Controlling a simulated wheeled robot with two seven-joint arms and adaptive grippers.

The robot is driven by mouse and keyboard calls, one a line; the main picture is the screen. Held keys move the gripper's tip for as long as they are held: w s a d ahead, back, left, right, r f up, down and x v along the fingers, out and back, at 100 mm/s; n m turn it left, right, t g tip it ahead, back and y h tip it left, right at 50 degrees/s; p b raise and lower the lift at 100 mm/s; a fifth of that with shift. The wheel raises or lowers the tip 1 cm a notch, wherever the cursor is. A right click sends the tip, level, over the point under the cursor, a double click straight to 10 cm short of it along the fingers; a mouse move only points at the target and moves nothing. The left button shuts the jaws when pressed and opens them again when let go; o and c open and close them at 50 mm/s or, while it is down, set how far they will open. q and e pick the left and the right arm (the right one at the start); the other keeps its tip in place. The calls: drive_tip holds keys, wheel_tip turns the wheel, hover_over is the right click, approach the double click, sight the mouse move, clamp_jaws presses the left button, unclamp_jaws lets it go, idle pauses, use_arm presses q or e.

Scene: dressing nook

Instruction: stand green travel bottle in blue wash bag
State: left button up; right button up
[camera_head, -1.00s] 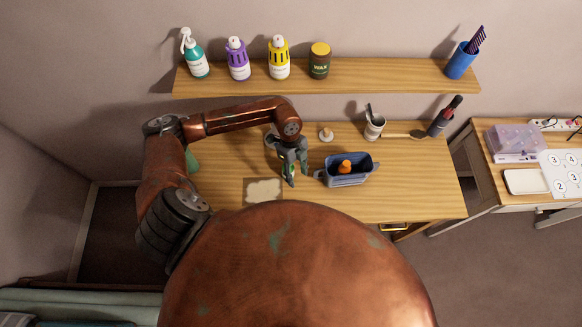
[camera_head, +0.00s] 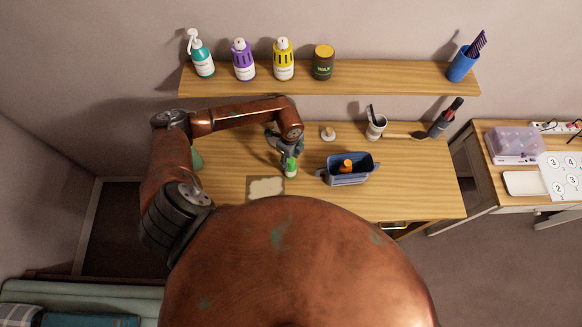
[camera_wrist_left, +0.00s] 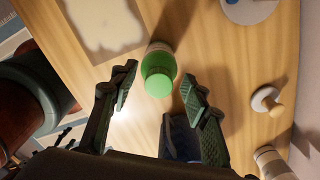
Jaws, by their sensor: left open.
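The green travel bottle (camera_head: 291,168) stands on the wooden table, left of the blue wash bag. It also shows in the left wrist view (camera_wrist_left: 158,72), with its green top toward the camera. My left gripper (camera_head: 288,158) is at the bottle and partly covers it. In the wrist view the left gripper (camera_wrist_left: 160,91) is open, with a finger on each side of the bottle and visible gaps. The blue wash bag (camera_head: 363,177) is open at the top and holds an orange-topped item (camera_head: 347,165). My right gripper is not in view.
A pale mat (camera_head: 266,188) lies left of the bottle. A small pale knobbed item (camera_head: 328,134), a white cup (camera_head: 376,127), a brush (camera_head: 405,136) and a dark bottle (camera_head: 445,118) are at the back. A shelf (camera_head: 380,79) with several bottles hangs above.

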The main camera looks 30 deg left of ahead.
use_arm(q)
drive_tip(key=shift+c, duration=0.2)
clamp_jaws()
idle(0.3)
idle(0.4)
